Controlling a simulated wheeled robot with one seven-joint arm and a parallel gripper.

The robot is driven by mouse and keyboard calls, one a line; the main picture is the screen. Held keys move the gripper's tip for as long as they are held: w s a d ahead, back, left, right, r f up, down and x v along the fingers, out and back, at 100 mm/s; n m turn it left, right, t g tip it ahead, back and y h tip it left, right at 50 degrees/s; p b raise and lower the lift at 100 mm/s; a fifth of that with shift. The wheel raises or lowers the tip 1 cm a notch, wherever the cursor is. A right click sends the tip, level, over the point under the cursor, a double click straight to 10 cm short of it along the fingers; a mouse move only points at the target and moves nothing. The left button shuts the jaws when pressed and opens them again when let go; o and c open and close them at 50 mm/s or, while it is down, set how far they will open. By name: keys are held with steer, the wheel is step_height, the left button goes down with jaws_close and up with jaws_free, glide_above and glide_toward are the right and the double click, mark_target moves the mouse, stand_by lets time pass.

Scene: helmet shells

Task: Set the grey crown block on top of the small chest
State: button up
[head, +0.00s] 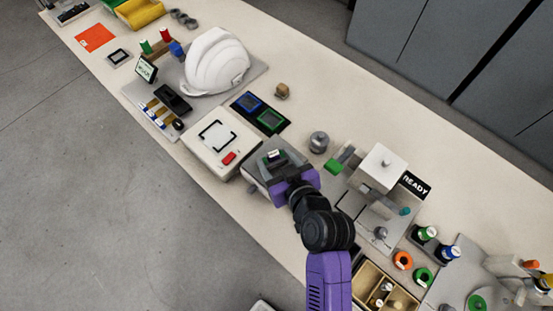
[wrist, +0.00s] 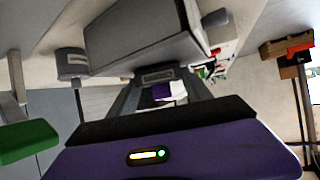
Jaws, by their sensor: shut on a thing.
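My gripper (head: 277,163) is over the middle of the bench, beside the white box with the red button. Its purple palm hides part of what lies under it. In the wrist view my gripper (wrist: 160,85) has its fingers converging at a large grey, slanted block, which I take as the grey crown block (wrist: 150,38). The jaws are shut on it. In the head view grey surfaces show around the fingers, and I cannot tell the block clearly from what is below. I cannot pick out the small chest with certainty; it may be partly hidden under the gripper.
The white box (head: 199,145) with corner marks and a red button stands to the left. A grey cylinder (head: 319,141) and a green piece (head: 333,166) are close on the right. A white block (head: 382,166) stands further right. A white helmet (head: 215,62) is at upper left.

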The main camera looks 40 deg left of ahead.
steer(key=shift+f, duration=0.2)
steer(key=o, duration=1.4)
steer(key=shift+c, duration=0.2)
steer(key=shift+r, duration=0.15)
